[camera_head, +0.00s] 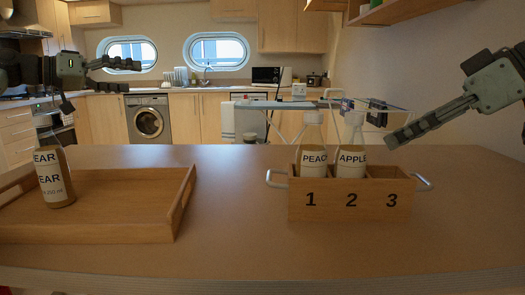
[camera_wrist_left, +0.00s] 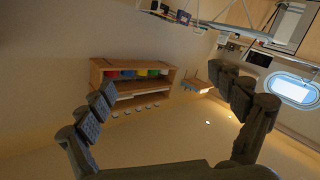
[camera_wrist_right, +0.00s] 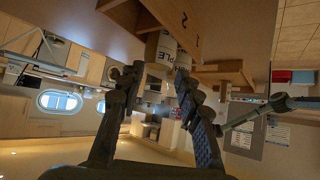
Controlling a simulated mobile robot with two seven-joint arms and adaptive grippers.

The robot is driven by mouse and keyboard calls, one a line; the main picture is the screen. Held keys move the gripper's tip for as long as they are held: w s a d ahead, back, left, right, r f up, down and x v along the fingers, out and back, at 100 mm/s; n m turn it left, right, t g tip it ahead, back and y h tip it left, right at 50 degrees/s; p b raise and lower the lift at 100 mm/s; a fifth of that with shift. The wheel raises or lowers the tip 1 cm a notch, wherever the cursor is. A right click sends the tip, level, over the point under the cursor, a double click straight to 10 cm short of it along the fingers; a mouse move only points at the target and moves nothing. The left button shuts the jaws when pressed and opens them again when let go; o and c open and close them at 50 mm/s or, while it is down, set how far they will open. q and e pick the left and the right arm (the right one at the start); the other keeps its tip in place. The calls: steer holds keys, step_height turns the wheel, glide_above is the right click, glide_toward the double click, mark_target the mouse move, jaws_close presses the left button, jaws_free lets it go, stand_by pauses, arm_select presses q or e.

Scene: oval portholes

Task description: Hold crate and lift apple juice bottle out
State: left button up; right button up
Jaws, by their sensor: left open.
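The wooden crate (camera_head: 350,205) stands on the counter, with compartments numbered 1, 2, 3 and a metal handle at each end. The apple juice bottle (camera_head: 351,158) stands upright in compartment 2. A peach bottle (camera_head: 312,160) stands in compartment 1; compartment 3 looks empty. My right gripper (camera_head: 394,138) is above the crate's right side, apart from the apple bottle. In the right wrist view, its open fingers (camera_wrist_right: 160,72) point towards the apple bottle (camera_wrist_right: 166,48) and crate (camera_wrist_right: 182,20). My left gripper (camera_head: 132,77) is open and empty, raised at upper left, far from the crate.
A wooden tray (camera_head: 110,232) with raised sides sits on the counter at the left, with a pear bottle (camera_head: 54,176) standing in it. The counter between tray and crate is clear. A drying rack (camera_head: 370,106) stands behind the crate.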

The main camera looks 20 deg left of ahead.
arm_select(q)
steer(key=w+d+f+m+g+h, duration=0.1)
steer(key=d+f+m+g, duration=0.15)
steer(key=d, duration=0.55)
steer(key=w+d+f+m+g+h, duration=0.1)
steer(key=d+m+g, duration=0.2)
steer(key=d, duration=0.5)
steer(key=m+g+y, duration=0.6)
steer(key=m+g, duration=0.1)
steer(key=m, duration=0.2)
glide_above(296, 187)
steer(key=w+a, duration=0.3)
steer(key=a, duration=0.1)
steer(key=f, duration=0.9)
steer(key=shift+w+d+f, duration=0.15)
steer(key=shift+w+d, duration=0.05)
steer(key=shift+d, duration=0.05)
steer(key=shift+g, duration=0.25)
steer(key=shift+x, duration=4)
steer(key=shift+a, duration=0.1)
steer(key=shift+c, duration=0.5)
